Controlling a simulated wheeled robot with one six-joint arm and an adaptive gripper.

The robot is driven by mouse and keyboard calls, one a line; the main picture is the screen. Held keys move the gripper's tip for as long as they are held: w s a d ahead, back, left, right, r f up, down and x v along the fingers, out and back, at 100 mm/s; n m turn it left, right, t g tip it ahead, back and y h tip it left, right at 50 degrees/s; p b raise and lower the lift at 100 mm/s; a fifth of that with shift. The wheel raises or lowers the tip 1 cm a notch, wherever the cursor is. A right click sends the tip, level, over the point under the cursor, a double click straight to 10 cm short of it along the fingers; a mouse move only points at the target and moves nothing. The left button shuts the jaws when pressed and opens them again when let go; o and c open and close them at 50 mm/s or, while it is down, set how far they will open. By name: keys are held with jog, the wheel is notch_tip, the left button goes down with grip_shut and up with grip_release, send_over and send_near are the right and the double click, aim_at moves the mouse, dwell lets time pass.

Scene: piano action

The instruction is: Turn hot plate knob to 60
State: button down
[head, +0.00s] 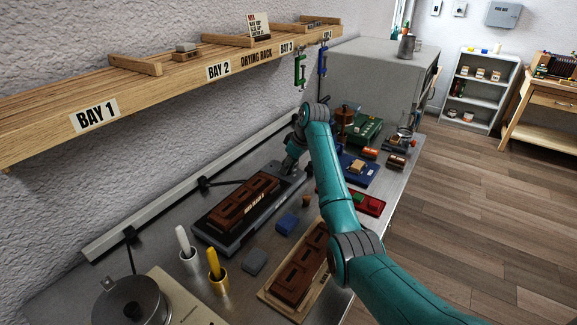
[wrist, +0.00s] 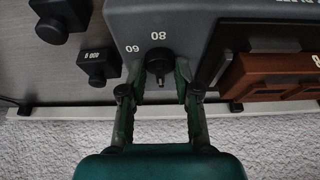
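The dark round hot plate knob (wrist: 157,66) shows in the wrist view on the grey edge of the hot plate (wrist: 190,22). The marks 60 (wrist: 134,48) and 80 (wrist: 158,36) are printed beside it. I cannot tell surely which mark the knob points at. My gripper (wrist: 155,80) is open, with one finger on each side of the knob and gaps showing between. In the head view the hot plate (head: 222,238) lies along the wall side of the bench with a brown slab on it, and my gripper (head: 291,163) is at its far end, hiding the knob.
A black 400 g weight (wrist: 97,68) and another dark weight (wrist: 52,28) stand left of the hot plate in the wrist view. The wooden drying rack (head: 170,80) overhangs the wall side. A blue block (head: 287,223) and a wooden tray (head: 268,294) lie nearer.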

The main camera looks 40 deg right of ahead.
jog(key=shift+m, duration=0.3)
jog(key=m+h, duration=0.1)
jog(key=m, duration=0.1)
jog(key=m+h, duration=0.1)
jog(key=m, duration=0.2)
jog(key=shift+a+m, duration=0.2)
jog(key=shift+m, duration=0.1)
jog(key=m+h, duration=0.2)
jog(key=m, duration=0.3)
jog(key=shift+g, duration=0.4)
jog(key=m+g+h, duration=0.1)
jog(key=m, duration=0.2)
jog(key=m+g+h, duration=0.1)
jog(key=m, duration=0.2)
jog(key=shift+w+a+m, duration=0.1)
jog(key=shift+w+m, duration=0.05)
jog(key=shift+m, duration=0.25)
jog(key=m+g, duration=0.2)
jog(key=m, duration=0.3)
jog(key=shift+w+m, duration=0.1)
jog(key=shift+m, duration=0.2)
jog(key=c, duration=0.9)
grip_release()
jog(key=shift+o, duration=0.2)
